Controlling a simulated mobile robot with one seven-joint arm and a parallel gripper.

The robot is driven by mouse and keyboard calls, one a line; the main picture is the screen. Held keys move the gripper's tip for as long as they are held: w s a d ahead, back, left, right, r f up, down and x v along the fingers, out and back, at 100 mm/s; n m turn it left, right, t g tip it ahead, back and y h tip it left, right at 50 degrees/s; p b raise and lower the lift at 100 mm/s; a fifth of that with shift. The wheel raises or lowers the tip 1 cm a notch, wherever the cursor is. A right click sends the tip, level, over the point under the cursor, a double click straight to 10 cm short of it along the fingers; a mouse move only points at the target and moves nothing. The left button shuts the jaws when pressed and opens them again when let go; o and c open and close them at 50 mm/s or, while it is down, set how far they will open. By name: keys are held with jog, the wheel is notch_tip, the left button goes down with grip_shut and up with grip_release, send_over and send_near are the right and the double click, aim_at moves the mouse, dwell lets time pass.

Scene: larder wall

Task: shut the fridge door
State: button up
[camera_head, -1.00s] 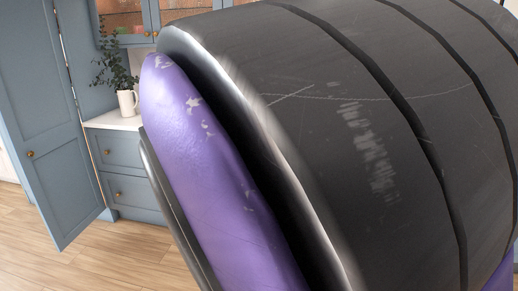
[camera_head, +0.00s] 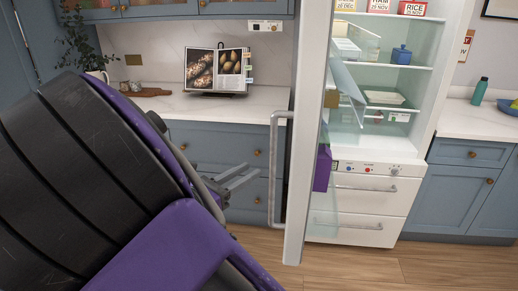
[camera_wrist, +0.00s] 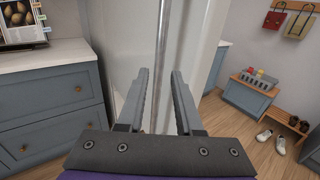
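The fridge door (camera_head: 306,150) stands open, seen nearly edge-on in the head view, with its long metal handle (camera_head: 274,175) on the left side. The handle (camera_wrist: 163,45) also runs upright through the middle of the wrist view, before the pale door face (camera_wrist: 127,40). My gripper (camera_head: 252,175) is just left of the handle in the head view. In the wrist view my gripper (camera_wrist: 160,75) has its two fingers apart, with the bar showing in the gap. I see no grip on it. The fridge body (camera_head: 425,110) is open to view, with stocked shelves.
White drawers (camera_head: 365,205) sit below the fridge shelves. A counter (camera_head: 230,103) with an open cookbook (camera_head: 215,72) lies behind the door's left side. A bench (camera_wrist: 248,95) and shoes (camera_wrist: 272,140) stand at right in the wrist view. Wooden floor (camera_head: 350,268) is bare in front.

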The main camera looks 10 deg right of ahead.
aim_at(271, 158)
jog(key=x, duration=0.9)
jog(key=shift+w+d+b, duration=0.25)
jog(key=shift+d+b, duration=0.05)
jog(key=shift+c, duration=0.3)
grip_shut()
dwell(0.6)
